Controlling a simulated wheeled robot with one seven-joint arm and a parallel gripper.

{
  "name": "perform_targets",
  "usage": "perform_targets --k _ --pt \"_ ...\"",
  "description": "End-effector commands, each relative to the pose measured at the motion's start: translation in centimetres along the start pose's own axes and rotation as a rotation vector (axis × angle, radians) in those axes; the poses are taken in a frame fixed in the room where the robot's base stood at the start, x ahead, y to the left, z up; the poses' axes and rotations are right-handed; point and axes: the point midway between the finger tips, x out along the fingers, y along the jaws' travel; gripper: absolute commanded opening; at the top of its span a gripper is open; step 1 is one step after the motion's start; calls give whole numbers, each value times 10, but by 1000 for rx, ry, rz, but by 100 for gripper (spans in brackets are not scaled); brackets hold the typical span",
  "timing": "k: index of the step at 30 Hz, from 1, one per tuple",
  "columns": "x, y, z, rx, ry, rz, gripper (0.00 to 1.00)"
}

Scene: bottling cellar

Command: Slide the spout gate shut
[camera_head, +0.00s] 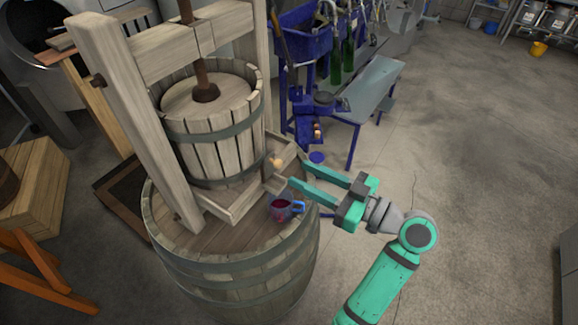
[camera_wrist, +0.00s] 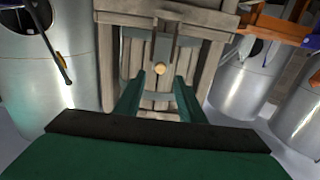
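The wooden press (camera_head: 213,135) stands on an upright barrel, with its spout (camera_head: 275,183) at the tray's front right. The gate's round, light wooden knob (camera_head: 277,162) shows above the spout. In the wrist view the knob (camera_wrist: 160,68) lies in line with the space between my fingers, in front of a grey upright plate (camera_wrist: 158,48) that appears to be the gate. My gripper (camera_head: 298,174) is open and empty, just right of the knob and apart from it. It also shows in the wrist view (camera_wrist: 158,77). How far the gate is raised is unclear.
A glass jug (camera_head: 282,208) with dark red liquid stands on the barrel top (camera_head: 230,238) below the spout, close under my fingers. A blue bottling machine (camera_head: 305,40) and bench (camera_head: 370,85) stand behind.

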Motion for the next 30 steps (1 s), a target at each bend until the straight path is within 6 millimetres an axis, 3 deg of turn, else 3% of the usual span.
perform_targets --k 3,9,22,27,30 --pt "22 -1 0 1 -1 -4 36" --pt "44 0 0 1 0 1 36" --pt "51 2 0 1 0 7 36" --pt "51 2 0 1 0 7 0" --pt "51 2 0 1 0 7 0"
